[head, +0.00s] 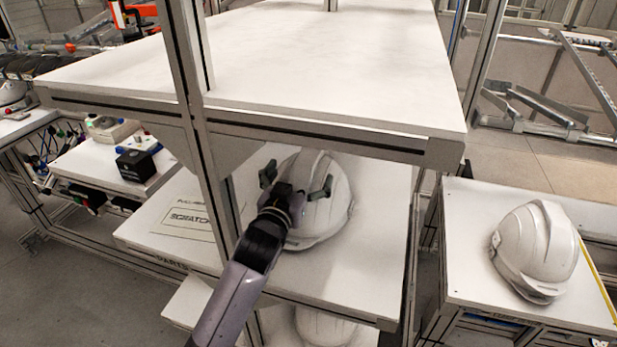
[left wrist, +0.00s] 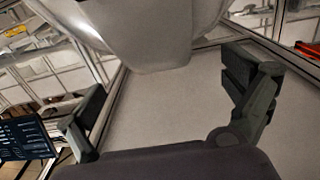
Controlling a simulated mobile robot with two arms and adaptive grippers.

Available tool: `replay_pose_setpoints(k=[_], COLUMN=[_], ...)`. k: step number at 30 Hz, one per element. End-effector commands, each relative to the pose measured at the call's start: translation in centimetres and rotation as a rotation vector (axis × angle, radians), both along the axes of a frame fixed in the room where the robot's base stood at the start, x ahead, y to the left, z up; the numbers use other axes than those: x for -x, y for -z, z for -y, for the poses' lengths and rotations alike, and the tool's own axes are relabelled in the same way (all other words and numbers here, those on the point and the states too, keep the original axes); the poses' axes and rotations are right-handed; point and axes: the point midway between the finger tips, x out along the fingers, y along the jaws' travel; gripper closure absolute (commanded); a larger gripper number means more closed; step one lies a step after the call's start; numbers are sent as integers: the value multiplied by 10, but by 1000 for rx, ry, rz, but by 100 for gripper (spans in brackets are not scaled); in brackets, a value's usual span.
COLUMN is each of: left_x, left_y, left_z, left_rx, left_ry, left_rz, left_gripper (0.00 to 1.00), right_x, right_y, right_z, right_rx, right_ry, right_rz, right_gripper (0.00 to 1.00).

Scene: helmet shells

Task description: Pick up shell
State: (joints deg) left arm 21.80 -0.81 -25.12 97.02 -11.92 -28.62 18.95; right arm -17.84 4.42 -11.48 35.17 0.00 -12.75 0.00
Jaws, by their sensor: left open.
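A white helmet shell (head: 328,208) sits on the middle shelf (head: 350,275) of the rack, under the top shelf. My left gripper (head: 296,186) is in front of this shell, with its fingers spread and overlapping the shell in the head view. In the left wrist view the gripper (left wrist: 165,105) is open, and the shell (left wrist: 155,35) fills the upper middle, beyond the fingertips. Nothing is between the fingers, and I cannot tell whether they touch the shell. Another white shell (head: 537,245) rests on a side table at the right. A third shell (head: 322,326) shows partly on a lower shelf. My right gripper is not in view.
The top shelf (head: 330,60) is bare and overhangs the middle shelf. A rack post (head: 195,120) stands left of my left arm. A printed sheet (head: 190,215) marks the left part of the middle shelf. A side table (head: 470,215) stands at right.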

Motion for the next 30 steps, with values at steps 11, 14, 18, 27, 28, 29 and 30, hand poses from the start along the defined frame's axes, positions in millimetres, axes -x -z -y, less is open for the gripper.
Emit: replay_pose_setpoints(k=[11, 14, 18, 27, 28, 29, 30], left_x=[-36, -47, -54, -55, -55, -55, -55], left_y=[-6, -4, -2, -1, -1, -1, -1], left_z=[8, 12, 14, 14, 14, 14, 14], left_rx=[-1, 0, 0, 0, 0, 0, 0], left_ry=[0, -1, 0, 0, 0, 0, 0], left_rz=[-1, 0, 0, 1, 1, 1, 0], left_gripper=[2, 2, 2, 6, 7, 9, 12], right_x=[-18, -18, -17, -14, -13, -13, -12], right_y=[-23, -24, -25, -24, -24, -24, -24], right_z=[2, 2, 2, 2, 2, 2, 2], right_rx=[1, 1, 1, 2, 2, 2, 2], right_ry=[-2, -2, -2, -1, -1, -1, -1], right_rz=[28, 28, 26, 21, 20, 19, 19], right_gripper=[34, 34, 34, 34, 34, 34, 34])
